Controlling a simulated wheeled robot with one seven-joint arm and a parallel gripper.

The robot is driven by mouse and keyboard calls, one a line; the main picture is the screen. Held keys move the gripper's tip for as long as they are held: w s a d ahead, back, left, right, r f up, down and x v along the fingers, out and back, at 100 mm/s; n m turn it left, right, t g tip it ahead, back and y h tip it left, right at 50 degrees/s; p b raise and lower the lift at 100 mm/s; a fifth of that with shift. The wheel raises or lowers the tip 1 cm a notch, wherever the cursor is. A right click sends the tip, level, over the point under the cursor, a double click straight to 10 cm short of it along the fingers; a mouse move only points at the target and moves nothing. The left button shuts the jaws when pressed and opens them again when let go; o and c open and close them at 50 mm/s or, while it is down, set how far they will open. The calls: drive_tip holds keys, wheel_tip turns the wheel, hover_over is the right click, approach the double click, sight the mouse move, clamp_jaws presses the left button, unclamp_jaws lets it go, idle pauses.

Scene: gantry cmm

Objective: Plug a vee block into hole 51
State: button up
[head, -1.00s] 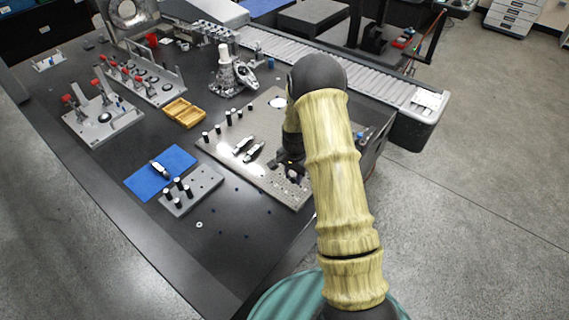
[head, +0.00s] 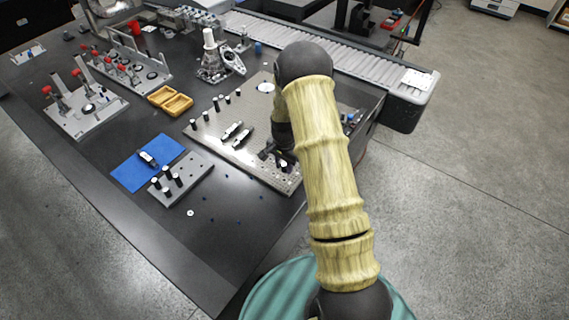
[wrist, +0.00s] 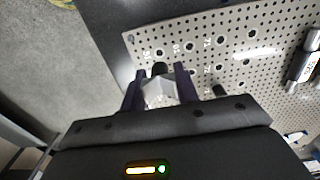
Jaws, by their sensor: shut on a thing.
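My gripper (wrist: 160,90) is shut on a silvery, angular vee block (wrist: 159,94), held between two dark fingers in the wrist view. A dark round peg end (wrist: 159,68) shows just beyond the block; I cannot tell whether it belongs to it. In the head view my gripper (head: 274,153) is low over the near right part of the perforated fixture plate (head: 215,130). The plate (wrist: 240,48) shows rows of holes with white numbers in the wrist view. The numbers are too small to read surely, so I cannot pick out hole 51. The block's underside is hidden.
Two dark-and-silver parts (head: 243,138) lie on the plate, with several black posts along its far left side. A grey block with black pegs (head: 187,182), a blue mat (head: 135,176) and a yellow tray (head: 170,99) are left. The conveyor (head: 330,62) runs behind.

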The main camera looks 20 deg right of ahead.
sight(284, 171)
drive_tip(key=shift+f+b, duration=1.2)
drive_tip(key=shift+f, duration=0.7)
drive_tip(key=shift+s+a+r, duration=0.1)
drive_tip(key=shift+s, duration=0.05)
drive_tip(key=shift+f, duration=0.6)
idle(0.6)
drive_tip(key=o, duration=1.1)
drive_tip(key=shift+w, duration=0.2)
drive_tip(key=shift+r, duration=0.1)
